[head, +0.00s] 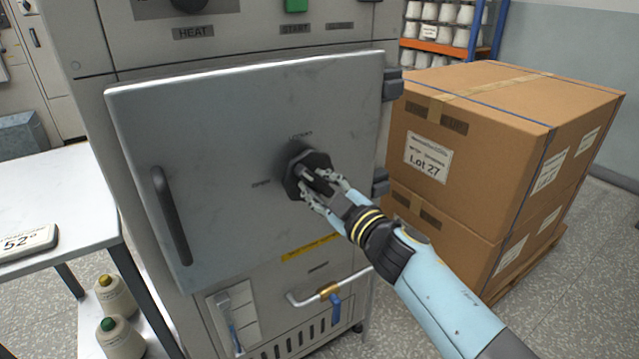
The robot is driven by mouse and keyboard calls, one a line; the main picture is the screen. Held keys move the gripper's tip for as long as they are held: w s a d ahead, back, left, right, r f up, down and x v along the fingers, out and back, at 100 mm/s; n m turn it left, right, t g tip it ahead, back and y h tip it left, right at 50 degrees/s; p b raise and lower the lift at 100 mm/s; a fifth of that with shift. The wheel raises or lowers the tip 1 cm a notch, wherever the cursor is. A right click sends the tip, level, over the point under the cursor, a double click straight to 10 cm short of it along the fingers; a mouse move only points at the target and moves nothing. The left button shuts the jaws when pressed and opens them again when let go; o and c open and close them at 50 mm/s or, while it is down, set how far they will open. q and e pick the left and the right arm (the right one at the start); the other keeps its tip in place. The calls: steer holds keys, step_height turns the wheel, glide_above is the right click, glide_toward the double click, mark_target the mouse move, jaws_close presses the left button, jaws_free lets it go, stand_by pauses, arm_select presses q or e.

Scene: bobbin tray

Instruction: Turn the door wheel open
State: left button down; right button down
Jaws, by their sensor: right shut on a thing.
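The door wheel (293,180) is a dark, black knob-like wheel near the middle of a grey metal door (215,125). My right gripper (312,183) is at the wheel, with its fingers shut on it; the fingers hide part of the wheel. The door carries a dark vertical handle (171,215) on its left and hinges (392,84) on its right. The door's left edge appears to stand out from the machine front; I cannot tell by how much. A small label is left of the wheel. My left gripper is not in view.
Stacked cardboard boxes (480,120) on a pallet stand close on the right. A white table (60,200) with a "52" display (28,242) stands on the left, with thread cones (120,338) below.

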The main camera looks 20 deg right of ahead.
steer(key=n, duration=0.4)
steer(key=shift+n, duration=2.9)
steer(key=c, duration=1.2)
jaws_free()
steer(key=shift+o, duration=0.2)
steer(key=shift+s, duration=0.15)
steer(key=v, duration=1.1)
steer(key=shift+s, duration=0.35)
steer(key=shift+d, duration=0.15)
